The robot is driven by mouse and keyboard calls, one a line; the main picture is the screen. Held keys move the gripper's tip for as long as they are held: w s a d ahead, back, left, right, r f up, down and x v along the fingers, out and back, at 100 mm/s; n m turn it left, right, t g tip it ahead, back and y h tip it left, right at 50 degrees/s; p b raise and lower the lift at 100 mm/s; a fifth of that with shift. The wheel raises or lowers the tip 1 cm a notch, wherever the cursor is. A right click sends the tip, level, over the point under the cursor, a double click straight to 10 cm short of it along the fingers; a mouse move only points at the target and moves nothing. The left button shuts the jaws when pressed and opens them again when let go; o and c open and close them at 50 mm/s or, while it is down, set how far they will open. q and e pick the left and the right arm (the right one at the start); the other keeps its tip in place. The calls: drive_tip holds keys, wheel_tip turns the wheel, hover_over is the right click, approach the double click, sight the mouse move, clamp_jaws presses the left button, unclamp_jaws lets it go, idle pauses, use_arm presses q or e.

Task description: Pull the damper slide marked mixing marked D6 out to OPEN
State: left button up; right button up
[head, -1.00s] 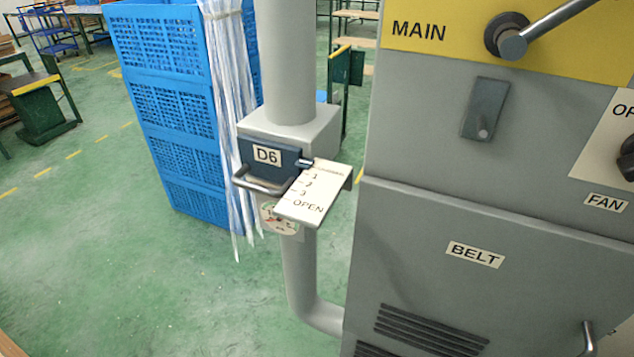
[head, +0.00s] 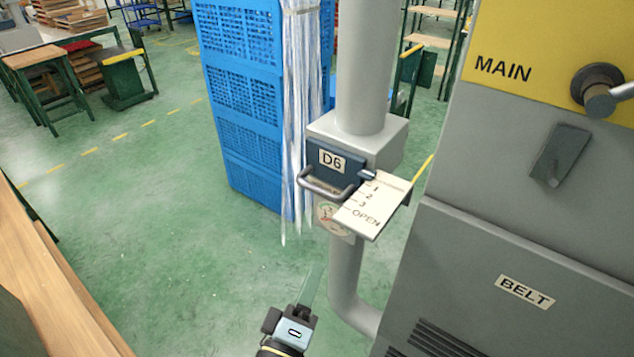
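The D6 damper slide (head: 336,165) is a dark blue plate with a grey bar handle (head: 326,191). It sits in a grey box on a vertical pipe, right of the picture's middle. A white scale plate (head: 372,205) beside it reads 1, 2, 3 and OPEN. A small pointer on the slide stands at the top end of the scale, away from OPEN. My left gripper (head: 311,286) is at the bottom, below and apart from the handle. Its fingers are seen edge-on, so its opening cannot be told. My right gripper is out of view.
A grey cabinet (head: 480,260) with MAIN and BELT labels stands close on the right. The pipe (head: 345,275) bends towards it below the box. Blue crates (head: 240,90) and hanging clear strips stand behind. A wooden edge (head: 45,270) is at lower left.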

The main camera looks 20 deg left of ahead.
sight(316, 193)
use_arm(q)
wheel_tip(316, 193, up, 8)
drive_tip(key=s+a+n+y, duration=0.1)
drive_tip(key=s+n+y, duration=0.1)
drive_tip(key=n, duration=0.4)
drive_tip(key=w+r, duration=0.1)
drive_tip(key=w, duration=0.3)
drive_tip(key=w+r+p, duration=0.1)
drive_tip(key=w, duration=0.3)
drive_tip(key=w+a+p, duration=0.1)
drive_tip(key=w, duration=0.4)
drive_tip(key=shift+r, duration=0.4)
clamp_jaws()
